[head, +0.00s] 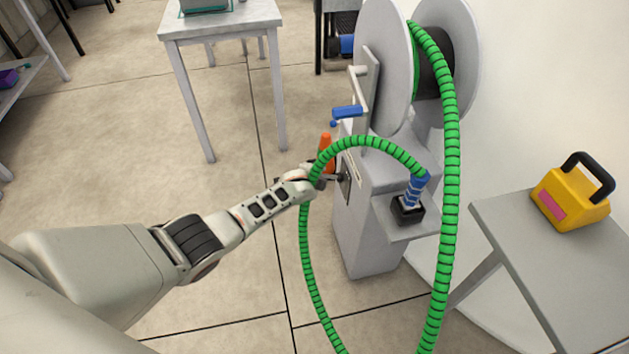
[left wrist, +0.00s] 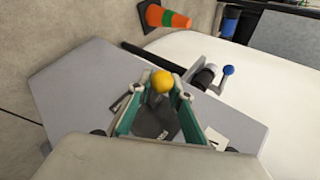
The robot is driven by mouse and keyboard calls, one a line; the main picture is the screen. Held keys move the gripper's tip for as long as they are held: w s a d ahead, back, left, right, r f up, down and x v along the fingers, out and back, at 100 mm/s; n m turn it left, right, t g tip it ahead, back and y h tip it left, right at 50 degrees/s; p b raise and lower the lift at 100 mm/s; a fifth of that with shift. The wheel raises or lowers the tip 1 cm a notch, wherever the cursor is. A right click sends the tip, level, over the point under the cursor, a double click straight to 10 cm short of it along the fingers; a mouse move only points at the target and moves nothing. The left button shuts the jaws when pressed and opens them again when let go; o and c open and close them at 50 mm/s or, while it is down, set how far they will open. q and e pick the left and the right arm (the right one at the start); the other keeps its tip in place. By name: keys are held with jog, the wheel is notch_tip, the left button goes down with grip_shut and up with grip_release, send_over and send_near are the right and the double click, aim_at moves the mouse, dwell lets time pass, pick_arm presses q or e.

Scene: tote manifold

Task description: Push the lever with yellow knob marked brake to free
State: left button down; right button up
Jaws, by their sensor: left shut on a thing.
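The yellow knob (left wrist: 162,81) of the lever shows in the left wrist view between the fingertips of my left gripper (left wrist: 158,92). The gripper is shut on it at the grey panel (left wrist: 75,85). In the head view my left gripper (head: 322,181) is at the left face of the grey reel stand (head: 365,235); the green hose passes close by, and the knob is hidden there. My right gripper is not in view.
The green hose (head: 449,180) hangs from the reel (head: 384,65) and loops near my left gripper. A blue-handled crank (head: 347,112) sits above. An orange cone (left wrist: 165,17) stands beyond the panel. A yellow case (head: 570,198) is on the right table.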

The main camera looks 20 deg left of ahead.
pick_arm(q)
jog(key=shift+w+d+r+m+g+y, duration=0.2)
jog(key=shift+r+m+g+y, duration=0.2)
jog(key=shift+r+g+y, duration=0.25)
jog(key=shift+d, duration=0.1)
jog(key=c, duration=2.1)
grip_release()
jog(key=shift+d+r, duration=0.1)
